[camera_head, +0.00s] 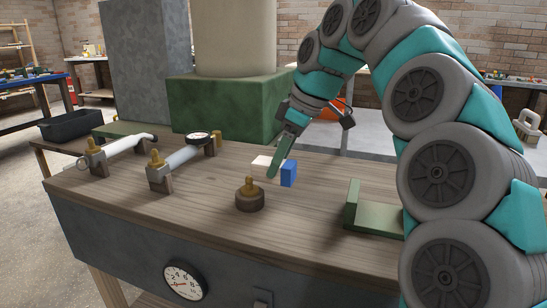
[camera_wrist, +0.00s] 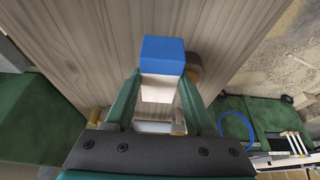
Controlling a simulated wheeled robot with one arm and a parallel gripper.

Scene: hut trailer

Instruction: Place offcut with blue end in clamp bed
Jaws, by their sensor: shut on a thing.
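The offcut is a pale block with a blue end (camera_head: 288,174). My gripper (camera_head: 274,168) is shut on its pale part, over the middle of the wooden bench. In the wrist view the offcut (camera_wrist: 162,54) lies between the two green fingers (camera_wrist: 161,82), its blue end sticking out past the tips. I cannot tell whether it touches the bench top. A green L-shaped block (camera_head: 380,217), which looks like the clamp bed, sits at the bench's right, apart from the gripper. My arm hides its right end.
A brown weight with a brass knob (camera_head: 250,196) stands close to the offcut. Two cylinders on stands (camera_head: 183,162) (camera_head: 117,150) lie to the left. A large green block (camera_head: 222,108) stands behind. Bare bench top (camera_head: 320,200) lies between the offcut and the L-shaped block.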

